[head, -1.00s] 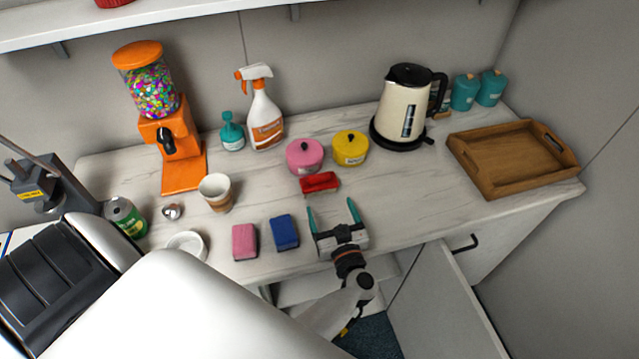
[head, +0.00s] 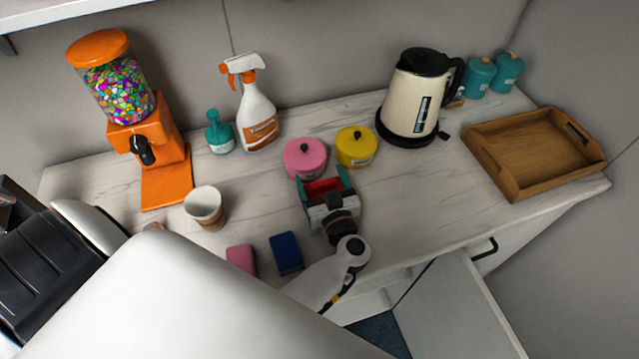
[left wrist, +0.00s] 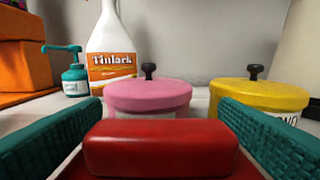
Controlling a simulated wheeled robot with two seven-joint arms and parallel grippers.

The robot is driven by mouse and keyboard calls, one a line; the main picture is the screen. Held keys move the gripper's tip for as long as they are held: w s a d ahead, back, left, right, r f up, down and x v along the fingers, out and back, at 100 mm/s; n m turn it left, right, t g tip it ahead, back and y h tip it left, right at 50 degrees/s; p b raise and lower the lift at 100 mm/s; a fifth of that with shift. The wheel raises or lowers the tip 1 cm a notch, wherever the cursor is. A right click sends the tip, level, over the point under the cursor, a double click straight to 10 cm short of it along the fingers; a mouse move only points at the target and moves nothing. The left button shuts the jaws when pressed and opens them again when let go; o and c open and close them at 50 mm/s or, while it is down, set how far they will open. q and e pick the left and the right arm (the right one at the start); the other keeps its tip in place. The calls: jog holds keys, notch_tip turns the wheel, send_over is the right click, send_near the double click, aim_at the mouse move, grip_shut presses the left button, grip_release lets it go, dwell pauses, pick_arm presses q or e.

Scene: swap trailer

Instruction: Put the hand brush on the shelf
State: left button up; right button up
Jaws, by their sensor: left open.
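A small red object (head: 320,186), which I take to be the hand brush, lies on the counter in front of the pink pot. It also shows large at the bottom of the left wrist view (left wrist: 160,147). My left gripper (head: 324,180) is open, its teal fingers one on each side of the red object. I cannot tell whether they touch it. Part of the red object is hidden by the gripper in the head view. A white shelf (head: 95,12) crosses the top left corner. My right gripper is not in view.
The pink pot (head: 305,160) and yellow pot (head: 356,148) stand just behind the fingers. A spray bottle (head: 257,118), kettle (head: 409,100) and wooden tray (head: 497,180) stand farther off. Pink (head: 241,258) and blue (head: 286,252) blocks lie near the front edge. Counter before the kettle is clear.

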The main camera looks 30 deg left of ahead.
pick_arm(q)
jog(key=shift+s+d+r, duration=0.15)
jog(key=shift+s+d, duration=0.05)
jog(key=shift+d, duration=0.05)
jog(key=shift+s+d+r, duration=0.35)
jog(key=shift+s+d, duration=0.05)
jog(key=shift+d, duration=0.05)
jog(key=c, duration=0.9)
jog(key=shift+w+a+f, duration=0.15)
jog(key=shift+c, duration=1.7)
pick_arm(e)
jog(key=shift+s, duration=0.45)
